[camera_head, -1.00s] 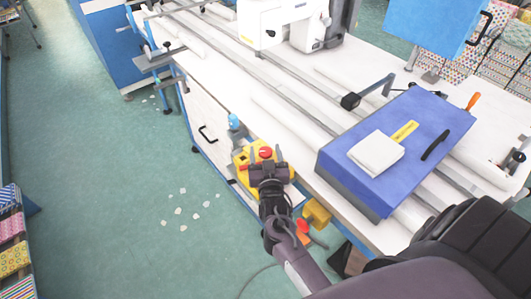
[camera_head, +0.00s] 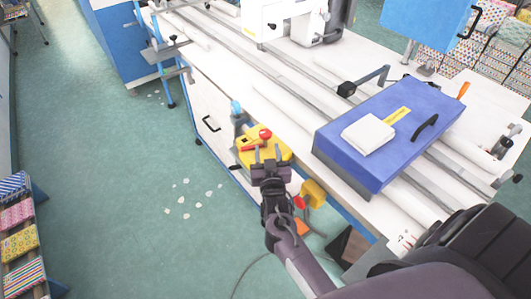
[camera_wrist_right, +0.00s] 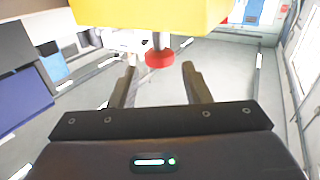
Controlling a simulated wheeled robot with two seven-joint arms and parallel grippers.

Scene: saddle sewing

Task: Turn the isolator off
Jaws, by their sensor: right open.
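A yellow box (camera_head: 272,142) with a red round knob (camera_head: 265,133) and a red bar beside it is on the front side of the white table; I take it as the isolator. My right gripper (camera_head: 268,153) is just in front of this box, open and empty, fingers pointing at it. In the right wrist view, a yellow box (camera_wrist_right: 150,12) fills the top, with a red knob (camera_wrist_right: 160,58) on a grey stem. This knob appears between and beyond the open fingertips (camera_wrist_right: 160,72), with gaps on both sides. My left gripper is not in view.
A second yellow box (camera_head: 314,193) with a red button (camera_head: 299,203) is right of my gripper, below the table edge. A blue case (camera_head: 345,165) with a white pad stands on the table (camera_head: 225,75). The green floor at left is mostly open, with scattered white scraps (camera_head: 183,200).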

